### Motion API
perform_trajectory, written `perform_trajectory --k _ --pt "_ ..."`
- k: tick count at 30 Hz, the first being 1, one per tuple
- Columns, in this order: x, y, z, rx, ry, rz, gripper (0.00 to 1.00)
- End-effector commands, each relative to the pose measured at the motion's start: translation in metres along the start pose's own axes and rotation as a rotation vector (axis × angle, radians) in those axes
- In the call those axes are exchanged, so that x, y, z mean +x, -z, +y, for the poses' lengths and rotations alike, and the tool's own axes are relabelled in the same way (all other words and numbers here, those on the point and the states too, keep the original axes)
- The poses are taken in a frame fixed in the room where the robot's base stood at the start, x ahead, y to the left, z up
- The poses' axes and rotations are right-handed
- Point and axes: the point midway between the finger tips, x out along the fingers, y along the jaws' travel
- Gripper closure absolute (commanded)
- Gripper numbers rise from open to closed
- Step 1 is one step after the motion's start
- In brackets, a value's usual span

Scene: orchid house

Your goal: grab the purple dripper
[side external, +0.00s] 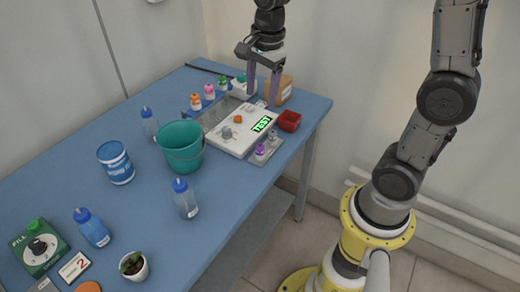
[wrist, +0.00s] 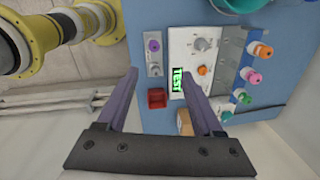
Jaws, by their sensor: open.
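The purple dripper (side external: 260,150) stands on a small grey plate (side external: 265,159) at the table's right edge, beside the white device. In the wrist view the purple dripper (wrist: 154,46) is near the top centre, beyond my fingertips. A pale grey dripper or knob (side external: 272,135) shares its plate. My gripper (side external: 262,101) is open and empty, fingers pointing down, above the far end of the white device and apart from the purple dripper. In the wrist view my gripper (wrist: 159,73) has its two purple-grey fingers spread wide.
The white device (side external: 235,143) has a green display and orange and grey knobs. A red box (side external: 289,121) and cardboard box (side external: 286,93) stand near my gripper. Orange, pink and green drippers (wrist: 250,76) line the device's other side. A teal bucket (side external: 180,151) and bottles stand nearer.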

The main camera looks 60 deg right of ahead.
Motion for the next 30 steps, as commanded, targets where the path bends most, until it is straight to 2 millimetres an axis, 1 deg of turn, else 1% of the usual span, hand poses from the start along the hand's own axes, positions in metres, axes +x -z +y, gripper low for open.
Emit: perform_trajectory --k 1,3,11,18,21,28,30 --pt "0.013 0.003 -0.005 0.008 -0.034 0.002 0.32" --pt "0.026 0.005 -0.008 0.014 -0.067 0.003 0.32" --pt "0.057 0.010 -0.004 0.024 -0.115 0.005 0.32" --pt "0.101 0.009 0.002 0.022 -0.115 0.005 0.32" --pt "0.115 0.009 0.003 0.021 -0.114 0.005 0.32" --pt "0.131 0.009 0.005 0.021 -0.112 0.005 0.32" --pt "0.138 0.008 0.007 0.021 -0.114 0.005 0.32"
